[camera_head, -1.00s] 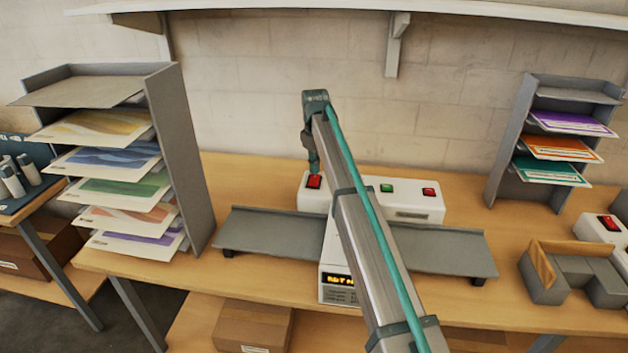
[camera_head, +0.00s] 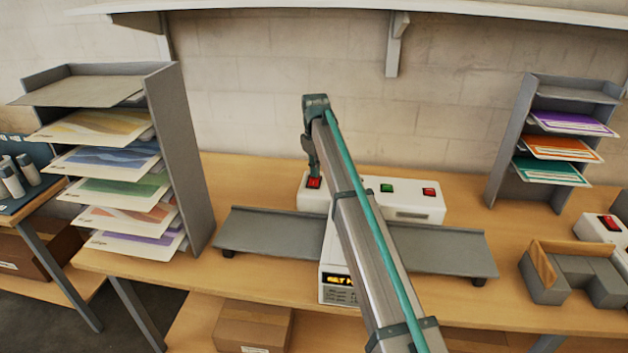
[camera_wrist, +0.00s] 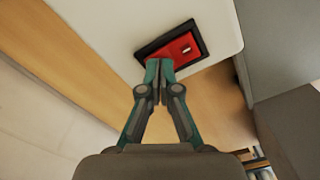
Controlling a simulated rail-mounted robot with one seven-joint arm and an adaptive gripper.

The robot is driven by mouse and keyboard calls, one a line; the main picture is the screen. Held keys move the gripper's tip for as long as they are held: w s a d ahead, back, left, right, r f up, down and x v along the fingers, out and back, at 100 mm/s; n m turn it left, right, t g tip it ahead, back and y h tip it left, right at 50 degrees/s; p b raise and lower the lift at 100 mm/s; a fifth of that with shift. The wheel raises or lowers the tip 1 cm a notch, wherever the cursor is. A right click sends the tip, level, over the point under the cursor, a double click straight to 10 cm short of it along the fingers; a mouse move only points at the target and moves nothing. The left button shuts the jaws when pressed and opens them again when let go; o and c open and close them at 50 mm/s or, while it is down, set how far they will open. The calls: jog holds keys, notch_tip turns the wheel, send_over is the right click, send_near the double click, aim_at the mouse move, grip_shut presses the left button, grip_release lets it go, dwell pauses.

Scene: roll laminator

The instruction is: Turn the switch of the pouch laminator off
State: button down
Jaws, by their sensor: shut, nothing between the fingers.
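The pouch laminator (camera_head: 425,203) is a white unit with grey trays on the wooden table, partly hidden behind my arm. Its red rocker switch (camera_head: 314,183) in a black frame is at the left end of the top. The switch also shows in the wrist view (camera_wrist: 180,50), with a small white mark near one end. My gripper (camera_head: 314,174) points down at the switch. In the wrist view, my gripper (camera_wrist: 159,64) is shut and empty, its fingertips at the near edge of the switch frame. I cannot tell whether they touch it.
A green button (camera_head: 387,188) and another red one (camera_head: 429,191) sit further right on the laminator. A paper rack (camera_head: 180,150) stands at the left, a smaller rack (camera_head: 508,150) at the right. A grey holder (camera_head: 545,285) lies at the front right. A shelf (camera_head: 450,12) runs above.

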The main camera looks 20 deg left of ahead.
jog(key=shift+f, duration=0.2)
jog(key=shift+r+p, duration=1.65)
jog(key=shift+r, duration=1.9)
